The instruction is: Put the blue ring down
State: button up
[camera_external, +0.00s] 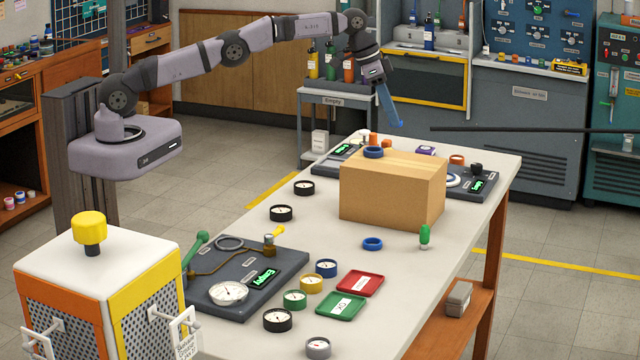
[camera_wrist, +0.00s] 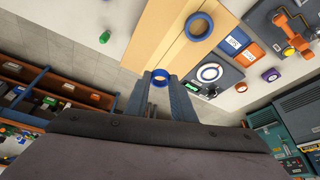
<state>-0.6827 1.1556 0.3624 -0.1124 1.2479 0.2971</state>
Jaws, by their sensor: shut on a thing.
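My gripper (camera_external: 392,118) is raised at the upper middle of the outside view, tilted downward. It is shut on a small blue ring (camera_wrist: 160,76), which shows between the fingertips in the wrist view; in the outside view it is a small bright blue spot at the tips (camera_external: 398,124). The held ring is in the air, clear of the table (camera_external: 240,308). A second blue ring (camera_external: 373,152) appears at the top back edge of the cardboard box (camera_external: 385,190); the wrist view shows it too (camera_wrist: 199,26). A third blue ring (camera_external: 372,243) lies on the table before the box.
A green knob (camera_external: 424,236) stands right of the third ring. Red (camera_external: 360,284) and green (camera_external: 341,303) trays, several gauges and a dark panel (camera_external: 215,290) occupy the front. Another panel (camera_external: 483,182) lies behind the box. A dark horizontal rod (camera_external: 530,129) extends at right.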

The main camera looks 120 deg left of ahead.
jog(key=shift+w, duration=0.15)
send_near(397, 164)
jog(key=shift+x, duration=2.85)
jog(key=shift+d+f, duration=0.1)
jog(key=shift+f, duration=0.15)
jog(key=o, duration=1)
jog(key=shift+r, duration=0.1)
jog(key=shift+r+p, duration=0.25)
jog(key=shift+p, duration=0.05)
jog(key=b+v, duration=0.4)
jog(key=v, duration=0.8)
jog(key=shift+b, duration=0.4)
